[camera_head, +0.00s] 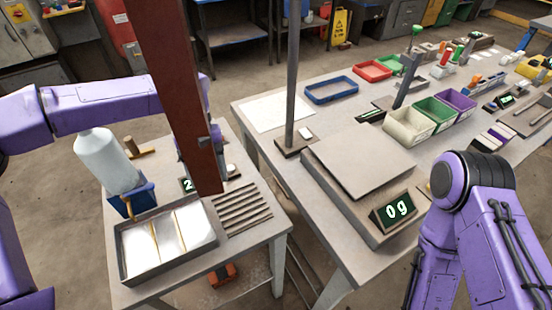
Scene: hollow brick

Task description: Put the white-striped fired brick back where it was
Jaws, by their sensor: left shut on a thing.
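My left arm comes in from the left and passes behind a tall red-brown post. My left gripper (187,152) is mostly hidden by that post, above the far part of the small left table. I cannot pick out a white-striped fired brick for sure anywhere in view. My right arm shows at the lower right, but its gripper is out of view.
The red-brown post (187,80) blocks the view. A metal tray (130,270), ribbed rack (243,208) and white bottle (106,160) are on the left table (262,235). A scale (358,160) reading 0 g and coloured bins (433,110) are on the right table (262,150).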

